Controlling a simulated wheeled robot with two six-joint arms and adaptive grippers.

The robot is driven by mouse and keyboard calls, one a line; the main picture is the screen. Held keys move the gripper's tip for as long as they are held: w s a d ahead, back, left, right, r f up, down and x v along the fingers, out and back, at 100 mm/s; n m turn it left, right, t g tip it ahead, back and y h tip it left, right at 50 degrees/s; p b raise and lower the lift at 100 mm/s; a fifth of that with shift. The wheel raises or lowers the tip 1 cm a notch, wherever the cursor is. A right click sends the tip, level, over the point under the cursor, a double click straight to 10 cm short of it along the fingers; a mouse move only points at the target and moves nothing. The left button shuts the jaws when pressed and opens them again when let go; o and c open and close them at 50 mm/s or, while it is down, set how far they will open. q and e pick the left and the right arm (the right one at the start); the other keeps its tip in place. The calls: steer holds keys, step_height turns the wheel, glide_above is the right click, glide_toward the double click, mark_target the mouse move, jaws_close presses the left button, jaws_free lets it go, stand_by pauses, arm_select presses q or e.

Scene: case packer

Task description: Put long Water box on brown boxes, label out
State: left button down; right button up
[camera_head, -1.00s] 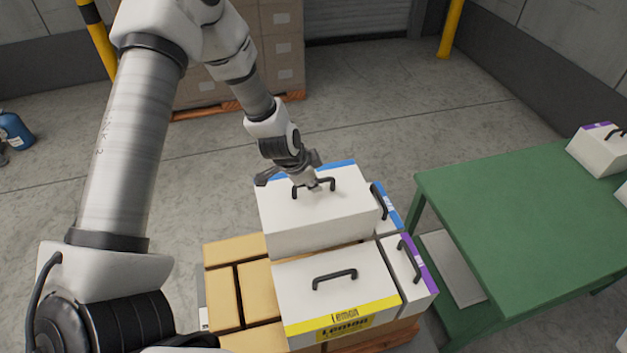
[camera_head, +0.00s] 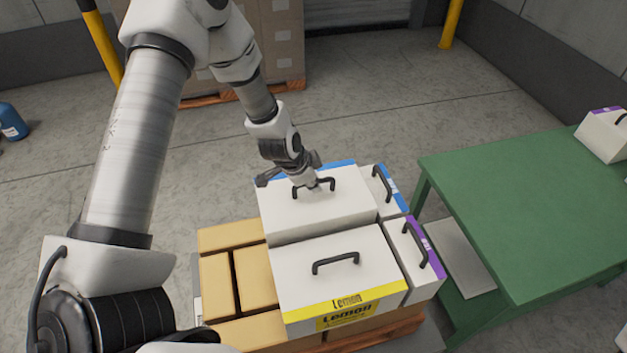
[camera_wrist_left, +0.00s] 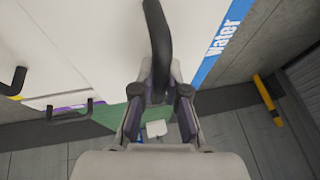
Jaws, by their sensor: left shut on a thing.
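The long Water box (camera_head: 330,215) is white with a black top handle and a blue strip along its far edge. In the left wrist view the blue strip reads "water" (camera_wrist_left: 222,40). My left gripper (camera_head: 312,184) is shut on its handle, which also shows between the fingers in the left wrist view (camera_wrist_left: 158,50). The box is level, behind the Lemon box (camera_head: 335,265) and left of a small blue-edged box (camera_head: 378,190). Brown boxes (camera_head: 222,238) lie to its left; its underside is hidden, so I cannot tell whether it touches them. My right gripper is out of view.
A small purple-edged box (camera_head: 410,250) stands right of the Lemon box. A green table (camera_head: 530,210) is to the right, with a white box (camera_head: 605,135) on it. Grey floor is open behind the stack. A blue bottle (camera_head: 12,122) stands far left.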

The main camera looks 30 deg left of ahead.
mark_target(313, 194)
arm_select(q)
steer(key=shift+w+f+b, duration=0.1)
steer(key=shift+f+b, duration=1.2)
steer(key=shift+f, duration=0.8)
steer(key=c, duration=1.1)
jaws_free()
steer(key=shift+s, duration=0.2)
steer(key=v, duration=1.2)
steer(key=shift+w, duration=0.1)
